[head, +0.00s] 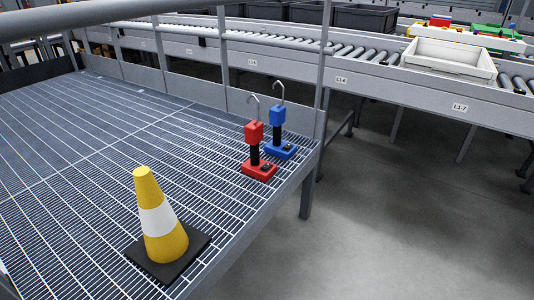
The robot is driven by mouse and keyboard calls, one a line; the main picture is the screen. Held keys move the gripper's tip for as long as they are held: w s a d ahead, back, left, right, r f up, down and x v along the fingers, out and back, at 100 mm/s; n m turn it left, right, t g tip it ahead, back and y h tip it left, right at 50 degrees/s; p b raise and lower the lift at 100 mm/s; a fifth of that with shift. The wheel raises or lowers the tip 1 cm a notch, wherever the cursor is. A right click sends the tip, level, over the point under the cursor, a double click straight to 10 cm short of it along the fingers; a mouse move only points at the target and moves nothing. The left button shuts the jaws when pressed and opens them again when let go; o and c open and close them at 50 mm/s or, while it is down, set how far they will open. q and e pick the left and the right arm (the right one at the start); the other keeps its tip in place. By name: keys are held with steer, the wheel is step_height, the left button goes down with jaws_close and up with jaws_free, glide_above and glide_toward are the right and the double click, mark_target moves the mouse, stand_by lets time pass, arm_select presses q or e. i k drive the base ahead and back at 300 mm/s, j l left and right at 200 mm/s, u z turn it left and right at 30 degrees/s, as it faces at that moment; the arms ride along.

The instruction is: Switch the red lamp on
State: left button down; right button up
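The red lamp (259,169) stands upright on the grated catwalk (85,190) near its right edge. It has a red base, a black stem, a red head and a metal hook on top. A small dark part, perhaps its switch, sits on the base. No glow shows on the head. A blue lamp (281,147) of the same shape stands just behind it and to the right, close beside it. Neither of my grippers is in the head view.
A yellow and white cone (160,222) on a black base stands near the front edge of the catwalk. A grey railing with posts (322,75) runs behind the lamps. Beyond it is a roller conveyor with a white tray (449,60). The grating left of the lamps is clear.

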mark_target(267, 166)
steer(key=i+l+u, duration=0.2)
steer(key=i+l, duration=0.7)
steer(key=l, duration=0.1)
